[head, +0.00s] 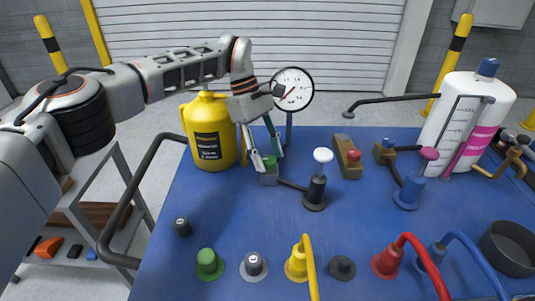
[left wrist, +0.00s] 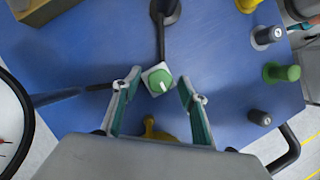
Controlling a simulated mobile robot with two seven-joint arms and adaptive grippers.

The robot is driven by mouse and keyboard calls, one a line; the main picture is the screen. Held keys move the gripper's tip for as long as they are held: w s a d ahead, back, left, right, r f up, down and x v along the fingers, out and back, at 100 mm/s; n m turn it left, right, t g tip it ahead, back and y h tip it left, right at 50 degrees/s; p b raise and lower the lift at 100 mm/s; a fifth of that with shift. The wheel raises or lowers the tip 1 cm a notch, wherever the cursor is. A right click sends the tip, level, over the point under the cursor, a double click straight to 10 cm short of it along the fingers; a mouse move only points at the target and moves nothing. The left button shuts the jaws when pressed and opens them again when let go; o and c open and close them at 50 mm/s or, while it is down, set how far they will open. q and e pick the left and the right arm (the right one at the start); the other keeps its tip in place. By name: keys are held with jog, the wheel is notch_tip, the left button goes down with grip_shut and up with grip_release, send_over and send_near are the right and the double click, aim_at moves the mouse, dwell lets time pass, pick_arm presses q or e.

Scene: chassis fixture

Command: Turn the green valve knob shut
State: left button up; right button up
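The green valve knob (head: 269,161) sits on a small grey block on the blue bench top, with a dark pipe running from it towards the white-topped post. In the left wrist view the knob (left wrist: 160,80) is round with a white mark and shows between my fingertips. My left gripper (head: 268,156) points down at the knob, one finger on either side; it also shows in the left wrist view (left wrist: 159,78). Its fingers are open with gaps to the knob in the wrist view. I cannot tell exactly how high the tips are. My right gripper is not in view.
A yellow jug (head: 208,130) stands close left of my left gripper, and a round gauge (head: 293,89) stands behind. The white-topped post (head: 316,190) is to the right. Several coloured fittings line the front, including a green cap (head: 207,263).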

pick_arm(q)
jog(key=v, duration=1.2)
jog(key=shift+s+f, duration=0.1)
dwell(0.4)
